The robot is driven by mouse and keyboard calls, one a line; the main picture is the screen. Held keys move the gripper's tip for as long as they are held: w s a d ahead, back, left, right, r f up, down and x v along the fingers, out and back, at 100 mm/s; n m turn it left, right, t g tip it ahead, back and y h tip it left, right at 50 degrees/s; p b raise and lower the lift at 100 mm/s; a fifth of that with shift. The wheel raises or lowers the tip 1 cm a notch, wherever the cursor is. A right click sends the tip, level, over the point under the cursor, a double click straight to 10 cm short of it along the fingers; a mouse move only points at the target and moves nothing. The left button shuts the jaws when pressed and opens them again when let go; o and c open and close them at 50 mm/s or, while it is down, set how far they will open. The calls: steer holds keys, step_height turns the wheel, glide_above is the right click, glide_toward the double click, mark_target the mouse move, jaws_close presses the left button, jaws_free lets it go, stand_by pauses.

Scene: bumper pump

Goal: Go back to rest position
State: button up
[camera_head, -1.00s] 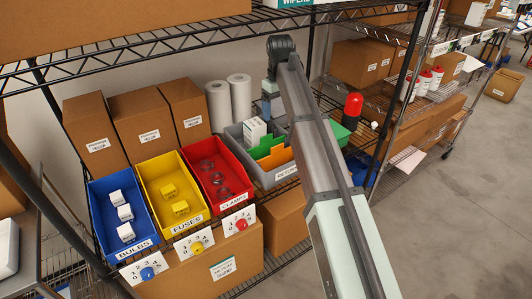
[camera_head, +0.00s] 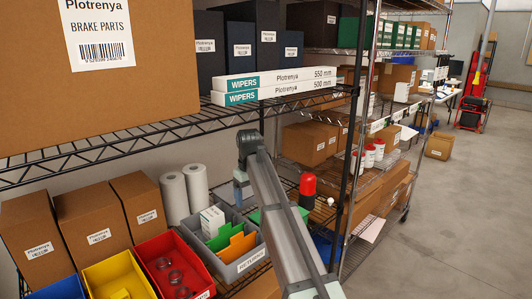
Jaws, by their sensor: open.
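My gripper (camera_head: 239,196) hangs from the end of my arm, small and partly hidden by the arm's end. It points down above the back part of the grey bin (camera_head: 252,259) and looks empty. The fingers are too small to make out clearly. The grey bin holds a white box (camera_head: 212,220) and green and orange cards (camera_head: 236,246).
Red (camera_head: 166,250) and yellow bins (camera_head: 112,270) stand left of the grey one, before brown boxes (camera_head: 92,222) and white rolls (camera_head: 174,197). A red-topped object (camera_head: 307,186) is right of my arm. An upper shelf holds wiper boxes (camera_head: 284,80).

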steer(key=w+d+f+m+t, duration=0.1)
steer(key=d+f+m, duration=0.1)
steer(key=d+f, duration=0.5)
steer(key=w+d+f+m, duration=0.1)
steer(key=d+f+m, duration=0.1)
steer(key=d+f, duration=0.5)
steer(key=s+d+f+m+g+h, duration=0.1)
steer(key=s+d+f+m+g, duration=0.1)
steer(key=s+d+f, duration=1.15)
steer(key=s+a+f+g, duration=0.1)
steer(key=s+f+g, duration=0.2)
steer(key=s+f, duration=1.85)
steer(key=s+a+f+g, duration=0.1)
steer(key=s+f, duration=0.4)
steer(key=s, duration=0.6)
steer(key=s+f+m+g, duration=0.1)
steer(key=s+f+g, duration=0.1)
steer(key=s+f, duration=0.4)
steer(key=s, duration=0.5)
steer(key=shift+s+a+f+m+y, duration=0.2)
steer(key=shift+a+f+m+y, duration=0.1)
steer(key=shift+a+y, duration=0.1)
steer(key=shift+r, duration=0.1)
